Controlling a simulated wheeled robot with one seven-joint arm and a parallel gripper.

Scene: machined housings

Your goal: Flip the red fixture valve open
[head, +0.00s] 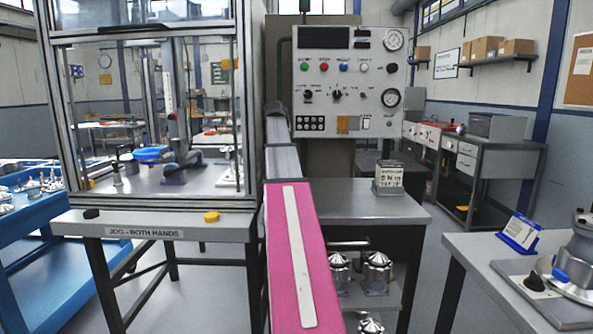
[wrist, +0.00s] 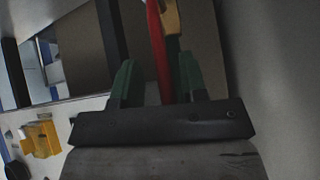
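In the wrist view, a long red lever (wrist: 160,50), which looks like the valve handle, runs down between the two green fingertips of my gripper (wrist: 156,78). The fingers stand apart with the lever in the gap, nearer the right finger. A gap shows on the left of the lever; I cannot tell whether the right finger touches it. A brass-coloured part (wrist: 171,16) sits beside the lever's upper end. In the head view the valve and the gripper fingers are hidden behind my arm, which reaches towards the left edge of the control panel.
The control panel (head: 350,85) with buttons and gauges stands just right of my arm. A glass-walled machine enclosure (head: 62,120) stands close on the left. A steel table (head: 350,205) lies below the panel. A yellow block (wrist: 42,138) shows in the wrist view.

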